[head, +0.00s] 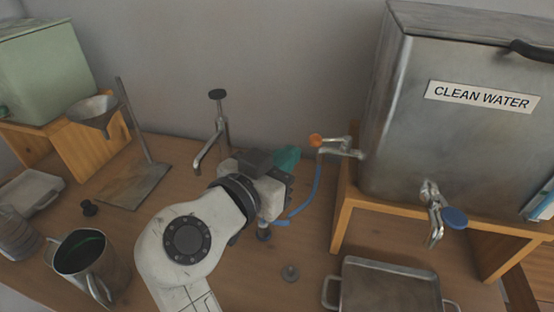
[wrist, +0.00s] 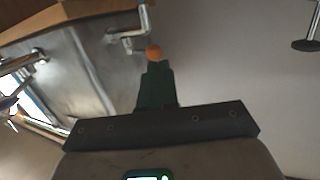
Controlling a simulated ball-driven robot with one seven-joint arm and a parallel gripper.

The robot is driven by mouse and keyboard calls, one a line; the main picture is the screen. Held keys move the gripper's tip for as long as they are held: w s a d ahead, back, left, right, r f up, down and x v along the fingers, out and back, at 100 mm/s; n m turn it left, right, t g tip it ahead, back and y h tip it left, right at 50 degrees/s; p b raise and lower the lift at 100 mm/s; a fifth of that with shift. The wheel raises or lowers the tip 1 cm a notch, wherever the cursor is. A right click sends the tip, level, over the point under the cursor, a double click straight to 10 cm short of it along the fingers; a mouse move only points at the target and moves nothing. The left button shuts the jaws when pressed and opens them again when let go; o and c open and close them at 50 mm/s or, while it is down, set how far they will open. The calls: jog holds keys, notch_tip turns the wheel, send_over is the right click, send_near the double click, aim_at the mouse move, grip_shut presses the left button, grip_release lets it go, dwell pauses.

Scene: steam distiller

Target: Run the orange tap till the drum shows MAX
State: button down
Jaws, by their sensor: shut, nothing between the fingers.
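The orange tap (head: 316,140) sticks out from the left side of the steel tank labelled CLEAN WATER (head: 450,120). A blue hose (head: 317,185) hangs below it and runs down toward the bench behind my wrist. My gripper (head: 288,155) is shut and empty, its teal fingers just left of the orange knob. In the wrist view the fingers (wrist: 155,68) point at the orange knob (wrist: 154,52), which shows just beyond their tips; I cannot tell whether they touch. I see no MAX mark and cannot make out which vessel is the drum.
A blue-handled tap (head: 440,215) is on the tank's front, above a metal tray (head: 388,288). A funnel stand (head: 130,185) and a metal jug (head: 88,265) are at left.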

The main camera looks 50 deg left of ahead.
jog(key=a+v, duration=0.2)
jog(key=v, duration=0.7)
jog(key=shift+s+d+b, duration=0.3)
jog(key=shift+s+d, duration=0.2)
jog(key=shift+s, duration=0.1)
